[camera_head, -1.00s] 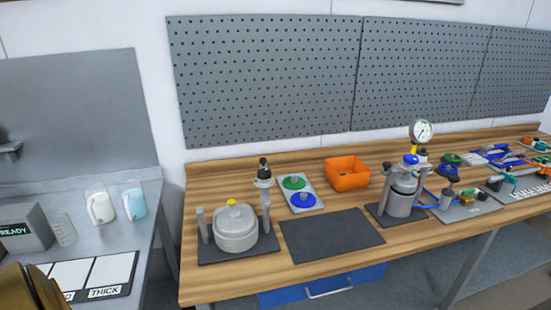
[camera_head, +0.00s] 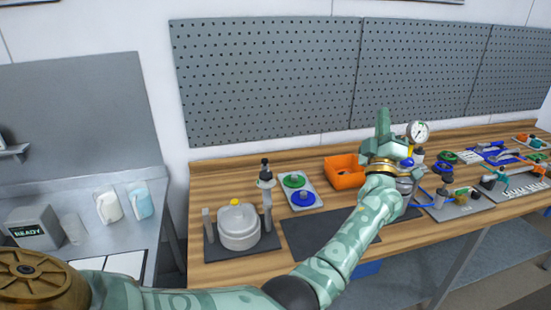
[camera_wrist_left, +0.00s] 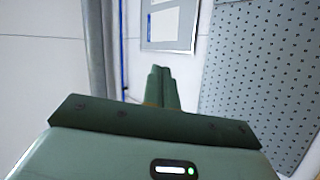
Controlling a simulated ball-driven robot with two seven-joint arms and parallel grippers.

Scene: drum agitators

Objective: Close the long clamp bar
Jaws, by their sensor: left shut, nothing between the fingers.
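A grey lidded pot (camera_head: 239,229) with a yellow knob sits between two posts on a dark base plate at the left of the wooden bench. An upright bar with a black knob (camera_head: 265,172) rises at its right post; it may be the long clamp bar, but I cannot tell for sure. A second clamped vessel with a gauge (camera_head: 418,131) stands farther right, mostly hidden behind my arm. My left gripper (camera_head: 383,118) is shut and empty, pointing up above the bench in front of that vessel. Its closed fingers also show in the wrist view (camera_wrist_left: 160,88). My right gripper is out of view.
An orange bin (camera_head: 341,172) and a tray with green and blue discs (camera_head: 299,190) lie between the two stations. A dark mat (camera_head: 310,232) is partly under my forearm in the picture. Clamp tools (camera_head: 495,155) crowd the bench's right. A perforated panel (camera_head: 270,80) stands behind.

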